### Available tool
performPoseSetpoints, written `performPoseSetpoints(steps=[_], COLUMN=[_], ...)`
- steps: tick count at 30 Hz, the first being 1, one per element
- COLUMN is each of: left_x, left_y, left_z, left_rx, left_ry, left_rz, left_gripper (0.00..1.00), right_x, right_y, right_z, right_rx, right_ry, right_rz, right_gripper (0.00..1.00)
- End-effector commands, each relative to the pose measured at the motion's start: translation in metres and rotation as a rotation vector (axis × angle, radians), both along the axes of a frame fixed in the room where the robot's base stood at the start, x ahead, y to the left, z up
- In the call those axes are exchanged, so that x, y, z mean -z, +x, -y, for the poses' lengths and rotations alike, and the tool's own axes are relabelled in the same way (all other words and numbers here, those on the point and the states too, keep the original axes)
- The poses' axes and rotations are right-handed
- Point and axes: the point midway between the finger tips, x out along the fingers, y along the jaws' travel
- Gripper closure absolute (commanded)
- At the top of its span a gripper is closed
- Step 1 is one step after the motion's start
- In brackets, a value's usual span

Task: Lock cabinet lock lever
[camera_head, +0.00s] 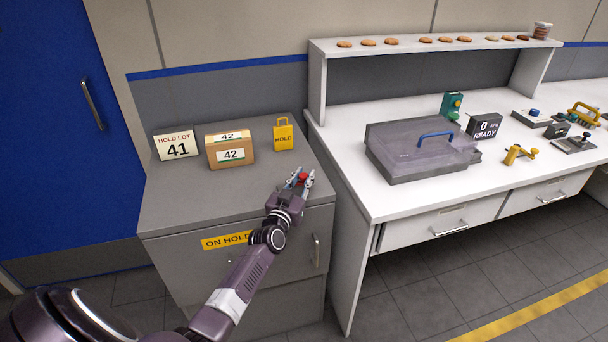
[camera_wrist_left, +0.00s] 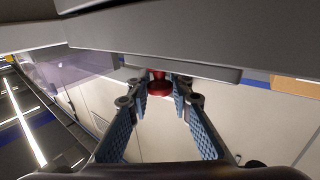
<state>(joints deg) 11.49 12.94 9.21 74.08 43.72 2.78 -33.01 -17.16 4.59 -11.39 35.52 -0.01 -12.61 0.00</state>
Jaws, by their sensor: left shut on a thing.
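The grey cabinet (camera_head: 190,208) with a yellow ON HOLD label stands at the left of the bench. A red knob (camera_head: 303,176), which looks like the lock lever's handle, shows at its right side near the top edge. My left gripper (camera_head: 302,182) is shut on this knob. In the left wrist view the red knob (camera_wrist_left: 159,86) sits between the blue-padded fingertips (camera_wrist_left: 160,96), below a grey edge. The rest of the lever is hidden, so its angle cannot be told. My right gripper is not in view.
On the cabinet stand a HOLD LOT 41 sign (camera_head: 177,145), a box marked 42 (camera_head: 230,150) and a yellow HOLD padlock-shaped tag (camera_head: 283,135). The white bench (camera_head: 370,203) is close on the right, carrying a clear-lidded case (camera_head: 420,150). The cabinet top's front is clear.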

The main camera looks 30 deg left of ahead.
Motion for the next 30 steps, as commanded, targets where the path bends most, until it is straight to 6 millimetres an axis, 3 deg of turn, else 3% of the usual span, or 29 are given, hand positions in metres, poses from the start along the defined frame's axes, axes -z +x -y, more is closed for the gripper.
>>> performPoseSetpoints(steps=[1, 6, 22, 23, 27, 30], left_x=[-0.009, -0.008, -0.003, -0.003, -0.002, -0.002], left_y=[0.001, 0.005, 0.006, 0.006, 0.006, 0.006], left_z=[-0.001, -0.004, -0.005, -0.005, -0.005, -0.005], left_rx=[-0.032, -0.132, -0.206, -0.206, -0.205, -0.204], left_ry=[-0.009, -0.007, 0.001, 0.001, 0.001, 0.0], left_rz=[0.002, 0.004, 0.002, 0.002, 0.001, 0.0], left_gripper=[1.0, 1.0, 1.0, 0.78, 0.63, 0.62], right_x=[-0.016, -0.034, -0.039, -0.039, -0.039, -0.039], right_y=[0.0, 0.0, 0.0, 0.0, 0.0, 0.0], right_z=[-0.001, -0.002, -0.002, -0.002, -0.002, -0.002], right_rx=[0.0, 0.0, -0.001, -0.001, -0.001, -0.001], right_ry=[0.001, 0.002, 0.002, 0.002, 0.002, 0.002], right_rz=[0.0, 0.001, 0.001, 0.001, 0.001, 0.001], right_gripper=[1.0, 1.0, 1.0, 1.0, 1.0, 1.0])
